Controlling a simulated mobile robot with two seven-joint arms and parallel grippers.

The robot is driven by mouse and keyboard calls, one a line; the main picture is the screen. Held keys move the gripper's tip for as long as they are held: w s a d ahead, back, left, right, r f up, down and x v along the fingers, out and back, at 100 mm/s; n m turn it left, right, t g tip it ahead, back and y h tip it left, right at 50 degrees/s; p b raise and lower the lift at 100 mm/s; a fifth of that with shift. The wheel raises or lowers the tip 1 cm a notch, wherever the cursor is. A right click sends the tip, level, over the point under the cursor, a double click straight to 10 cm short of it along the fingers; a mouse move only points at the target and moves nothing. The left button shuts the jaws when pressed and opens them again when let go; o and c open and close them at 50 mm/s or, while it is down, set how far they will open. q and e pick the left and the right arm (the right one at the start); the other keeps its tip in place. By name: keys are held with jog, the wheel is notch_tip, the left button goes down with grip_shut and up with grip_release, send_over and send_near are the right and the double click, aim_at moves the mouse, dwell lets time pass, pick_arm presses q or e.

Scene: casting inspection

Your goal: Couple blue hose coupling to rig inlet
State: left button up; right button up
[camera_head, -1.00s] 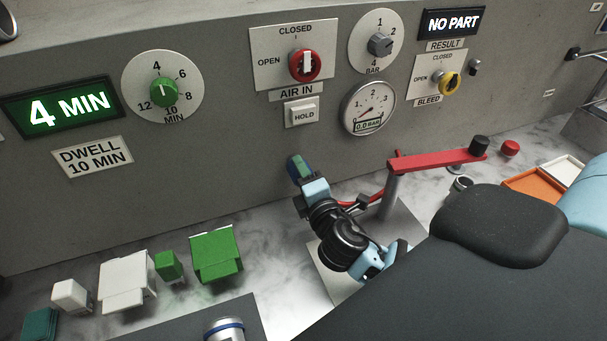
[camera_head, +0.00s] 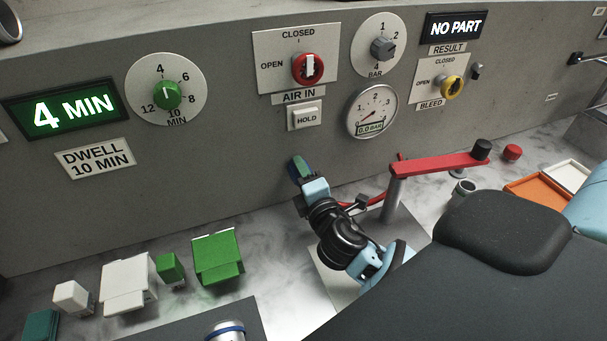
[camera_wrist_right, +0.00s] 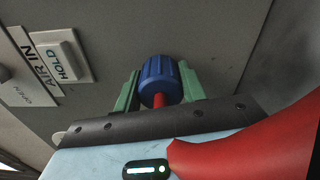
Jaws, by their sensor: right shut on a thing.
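The blue hose coupling (camera_wrist_right: 160,82) is a ribbed blue knob-like piece on a red hose. It sits between the two green fingers of my right gripper (camera_wrist_right: 158,90) in the right wrist view, and the fingers are shut on it. In the head view my right gripper (camera_head: 300,172) reaches up toward the grey panel, below the HOLD button. A red hose (camera_head: 358,203) runs from beside the gripper toward the red clamp arm. The rig inlet cannot be made out; the gripper and coupling may hide it. My left gripper is not in view.
The grey panel (camera_head: 225,150) carries the red AIR IN valve (camera_head: 308,68), HOLD button (camera_head: 306,116) and pressure gauge (camera_head: 372,110). A red clamp arm (camera_head: 440,168) stands right of my gripper. Green and white blocks (camera_head: 217,257) lie at lower left.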

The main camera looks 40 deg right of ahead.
jog(key=shift+w, duration=0.2)
jog(key=shift+r, duration=0.1)
jog(key=o, duration=1.1)
jog(key=shift+c, duration=0.2)
jog(key=v, duration=0.7)
jog(key=shift+s+b, duration=0.4)
jog(key=shift+b, duration=0.05)
